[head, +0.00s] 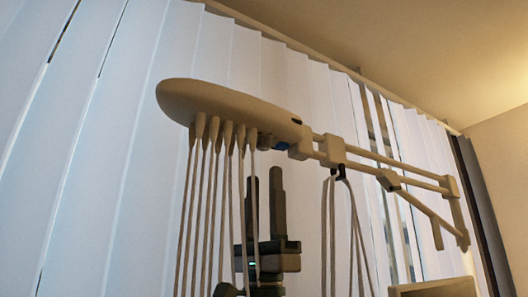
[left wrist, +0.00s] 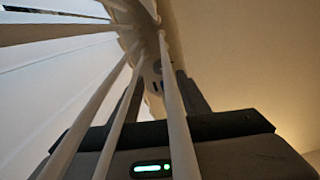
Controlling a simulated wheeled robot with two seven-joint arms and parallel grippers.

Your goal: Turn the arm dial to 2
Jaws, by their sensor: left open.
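A cream arm unit (head: 225,102) with a rounded head hangs in the upper middle of the head view. Several cables hang from its underside. A small blue part (head: 281,146) shows under its right end; I cannot tell whether it is the dial, and no numbers are readable. My left gripper (head: 266,172) is below the head, fingers pointing up, open and empty, apart from the blue part. Hanging cables partly cover it. In the left wrist view the unit's underside (left wrist: 152,72) shows beyond the fingers, with small round and dark details. My right gripper is not in view.
Pale vertical blinds (head: 90,150) fill the background. Jointed bars (head: 385,165) run right from the unit, with a looped cable (head: 340,200) hanging from them. A pale panel (head: 435,288) is at the lower right. Cables (left wrist: 178,110) cross close in front of the left wrist camera.

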